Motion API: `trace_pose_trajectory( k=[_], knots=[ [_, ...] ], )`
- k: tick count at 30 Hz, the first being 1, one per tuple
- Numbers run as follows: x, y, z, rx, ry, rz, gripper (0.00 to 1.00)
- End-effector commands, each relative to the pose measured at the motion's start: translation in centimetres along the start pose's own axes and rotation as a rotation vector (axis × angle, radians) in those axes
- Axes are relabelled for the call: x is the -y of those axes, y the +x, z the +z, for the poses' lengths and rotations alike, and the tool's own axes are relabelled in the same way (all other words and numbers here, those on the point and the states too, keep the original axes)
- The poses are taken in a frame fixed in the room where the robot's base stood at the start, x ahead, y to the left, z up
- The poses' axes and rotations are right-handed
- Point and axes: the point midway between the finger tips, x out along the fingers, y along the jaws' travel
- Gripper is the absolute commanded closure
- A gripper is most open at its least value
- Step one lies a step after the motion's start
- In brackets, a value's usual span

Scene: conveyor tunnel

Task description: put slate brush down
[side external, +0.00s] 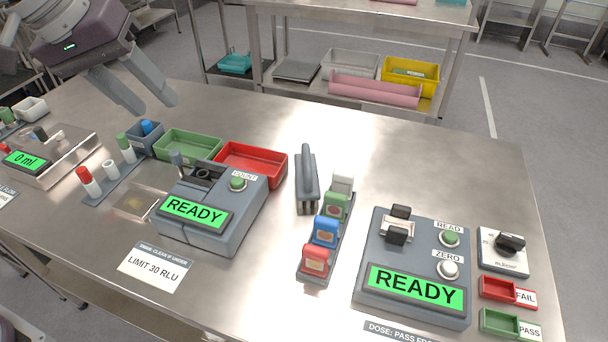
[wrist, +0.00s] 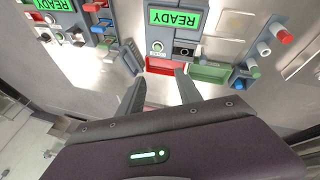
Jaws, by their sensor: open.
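A slate-grey block with a raised ridge, which looks like the slate brush (side external: 306,182), rests on the steel table (side external: 420,170) right of the red tray. It also shows in the wrist view (wrist: 131,58), left of the red tray. My gripper (side external: 154,104) is open with nothing between its fingers. It hangs above the table's back left part, well left of the brush. In the wrist view my gripper (wrist: 160,80) has its two fingers apart, with the red tray seen beyond them.
A green tray (side external: 188,143) and a red tray (side external: 252,163) stand behind a grey READY counter (side external: 210,210). A rack of coloured stamp-like blocks (side external: 325,232) stands close in front of the brush. Another READY unit (side external: 415,265) is at right. Bare table lies behind and right of the brush.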

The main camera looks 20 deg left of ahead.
Motion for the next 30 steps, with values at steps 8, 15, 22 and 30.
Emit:
trace_pose_trajectory(
  k=[8, 15, 22, 30],
  knots=[
    [-11.0, 18.2, -5.6, -0.049, -0.106, -0.11, 0.59],
    [-14.1, 24.3, -4.8, -0.095, -0.091, -0.131, 0.59],
    [-14.1, 28.0, -4.8, -0.093, -0.091, -0.133, 0.59],
    [-13.9, 30.8, -5.1, -0.093, -0.091, -0.129, 0.59]
  ],
)
